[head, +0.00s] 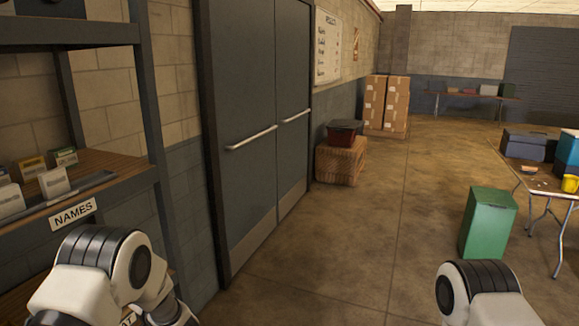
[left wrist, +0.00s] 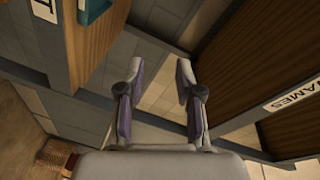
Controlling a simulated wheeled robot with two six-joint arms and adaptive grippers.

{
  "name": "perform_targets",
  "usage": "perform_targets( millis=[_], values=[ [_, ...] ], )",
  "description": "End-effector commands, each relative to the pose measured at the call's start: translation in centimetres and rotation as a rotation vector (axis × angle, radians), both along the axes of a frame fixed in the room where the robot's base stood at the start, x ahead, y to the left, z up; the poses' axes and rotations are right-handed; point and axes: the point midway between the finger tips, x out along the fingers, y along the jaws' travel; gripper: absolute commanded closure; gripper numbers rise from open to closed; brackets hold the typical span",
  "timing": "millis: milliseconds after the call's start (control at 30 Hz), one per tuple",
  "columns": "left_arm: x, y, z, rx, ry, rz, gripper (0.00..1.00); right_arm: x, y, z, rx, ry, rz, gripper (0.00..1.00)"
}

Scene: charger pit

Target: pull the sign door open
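In the head view, a grey double door (head: 245,140) stands shut in the left wall, with a horizontal bar handle on each leaf. I see no sign on its leaves, so I cannot tell whether it is the sign door. In the left wrist view my left gripper (left wrist: 158,78) is open and empty, its two fingers apart, with shelf boards and block wall beyond them. In the head view only white and black joints of my left arm show at the lower left, beside the shelf. My right arm shows at the lower right; its gripper is out of frame.
A metal shelf rack (head: 150,110) with a NAMES label (head: 72,214) stands close at left. A wicker basket (head: 341,160), stacked cartons (head: 386,103), a green bin (head: 488,222) and a folding table (head: 525,178) stand beyond. Floor before the door is clear.

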Motion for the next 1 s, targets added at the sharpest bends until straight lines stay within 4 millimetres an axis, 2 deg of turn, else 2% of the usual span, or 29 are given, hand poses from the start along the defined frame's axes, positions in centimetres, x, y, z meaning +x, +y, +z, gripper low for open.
perform_targets(
  millis=[33, 100, 167, 200, 267, 300, 367, 400, 467, 500, 600, 633, 800, 1000],
  values=[
    [-2.0, -0.2, -4.8, -0.038, 0.074, -0.055, 0.65, 0.0, 0.0, -0.9, 0.000, 0.000, 0.000, 0.60],
    [-5.0, -1.0, -10.3, -0.119, 0.165, -0.138, 0.65, 0.0, 0.0, -1.4, 0.000, 0.000, 0.000, 0.60],
    [-8.1, -2.0, -14.6, -0.209, 0.245, -0.198, 0.65, 0.0, 0.0, -1.7, 0.000, 0.000, 0.000, 0.60],
    [-10.5, -2.7, -17.3, -0.278, 0.298, -0.231, 0.65, 0.0, 0.0, -2.0, 0.000, 0.000, 0.000, 0.60],
    [-14.5, -4.0, -20.7, -0.392, 0.377, -0.265, 0.65, 0.0, 0.0, -2.3, 0.000, 0.000, 0.000, 0.60],
    [-17.4, -5.0, -22.8, -0.475, 0.431, -0.280, 0.65, 0.0, 0.0, -2.4, 0.000, 0.000, 0.000, 0.60],
    [-22.0, -6.7, -25.1, -0.613, 0.509, -0.285, 0.65, 0.0, 0.0, -2.6, 0.000, 0.000, 0.000, 0.60],
    [-25.3, -7.9, -26.2, -0.709, 0.563, -0.276, 0.65, 0.0, 0.0, -2.7, 0.000, 0.000, 0.000, 0.60],
    [-30.3, -9.9, -26.9, -0.864, 0.638, -0.243, 0.65, 0.0, 0.0, -2.7, 0.000, 0.000, 0.000, 0.60],
    [-33.4, -11.3, -26.8, -0.967, 0.683, -0.207, 0.65, 0.0, 0.0, -2.6, 0.000, 0.000, 0.000, 0.60],
    [-39.9, -14.3, -26.0, -1.187, 0.767, -0.075, 0.65, 0.0, 0.0, -2.6, 0.000, 0.000, 0.000, 0.60],
    [-41.1, -14.9, -25.8, -1.241, 0.773, -0.023, 0.65, 0.0, 0.0, -2.6, 0.000, 0.000, 0.000, 0.60],
    [-41.9, -15.4, -25.9, -1.343, 0.689, 0.154, 0.65, 0.0, 0.0, -2.6, 0.000, 0.000, 0.000, 0.60],
    [-41.7, -15.4, -26.0, -1.346, 0.675, 0.161, 0.65, 0.0, 0.0, -2.6, 0.000, 0.000, 0.000, 0.60]
  ],
)
